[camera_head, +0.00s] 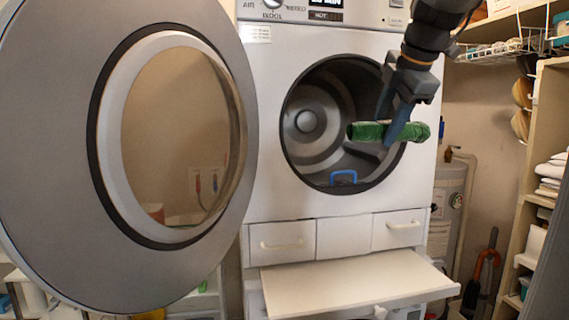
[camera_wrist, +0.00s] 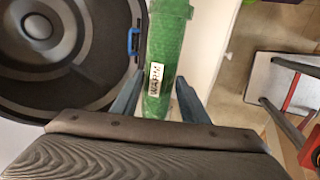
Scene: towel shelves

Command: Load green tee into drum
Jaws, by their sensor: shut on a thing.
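The green tee (camera_head: 372,131) is rolled into a tight cylinder. My gripper (camera_head: 394,138) is shut on it near its middle and holds it level in front of the right side of the drum opening. In the wrist view the green tee (camera_wrist: 164,60) lies between the two blue fingers of my gripper (camera_wrist: 160,98), with a white label facing the camera. The dryer drum (camera_head: 318,125) is open, and its grey inside and back hub show. In the wrist view the drum (camera_wrist: 60,45) lies to the left of the tee. The tee appears outside the opening.
The round dryer door (camera_head: 60,150) stands wide open on the left. A blue handle-like piece (camera_head: 343,178) sits at the drum's lower rim. A white pull-out shelf (camera_head: 350,285) juts out below. Shelves with folded towels (camera_head: 552,175) stand at the right.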

